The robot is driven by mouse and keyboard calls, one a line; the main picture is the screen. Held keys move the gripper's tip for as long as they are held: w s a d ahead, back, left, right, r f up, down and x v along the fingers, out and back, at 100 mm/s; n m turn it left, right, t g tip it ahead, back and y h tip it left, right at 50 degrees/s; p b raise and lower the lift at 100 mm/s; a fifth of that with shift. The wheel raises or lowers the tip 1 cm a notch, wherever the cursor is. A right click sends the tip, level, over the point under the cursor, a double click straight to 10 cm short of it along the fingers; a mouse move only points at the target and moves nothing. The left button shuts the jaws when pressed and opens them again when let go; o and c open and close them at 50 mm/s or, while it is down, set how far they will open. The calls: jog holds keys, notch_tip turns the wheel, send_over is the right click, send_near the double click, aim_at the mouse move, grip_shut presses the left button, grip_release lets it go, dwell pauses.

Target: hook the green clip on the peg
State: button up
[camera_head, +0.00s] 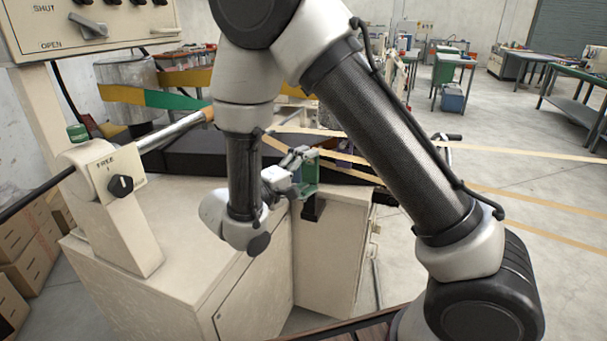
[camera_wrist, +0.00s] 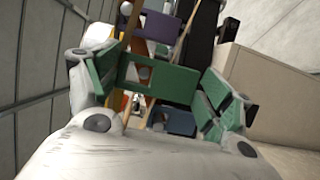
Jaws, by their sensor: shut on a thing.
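The green clip (camera_head: 309,172) is held at my gripper (camera_head: 293,172), above the front cabinet of the winder in the head view. In the wrist view the clip (camera_wrist: 172,84) is a green plate with a rectangular opening, spanning between the fingers of my gripper (camera_wrist: 160,86). The gripper is shut on it. The wrist view looks past the clip to a purple piece (camera_wrist: 158,27) and a blue piece (camera_wrist: 180,122). I cannot pick out the peg with certainty in either view. My arm covers part of the winder.
The beige cabinet (camera_head: 335,250) stands below my gripper. A metal rod (camera_head: 175,131) runs from the control post (camera_head: 110,205) at left. Tan strips (camera_head: 540,201) stretch across to the right. Cartons (camera_head: 30,245) stand at far left; open floor lies at right.

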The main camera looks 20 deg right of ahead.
jog(key=shift+w+d+f, duration=0.2)
jog(key=shift+w+d, duration=0.4)
jog(key=shift+w, duration=0.25)
jog(key=shift+w+d+f, duration=0.15)
jog(key=shift+w+d, duration=0.45)
jog(key=shift+w, duration=0.2)
jog(key=shift+w+d+f, duration=0.2)
jog(key=shift+w+d, duration=0.4)
jog(key=shift+w, duration=0.25)
jog(key=o, duration=1)
jog(key=shift+c, duration=0.2)
jog(key=shift+a, duration=0.1)
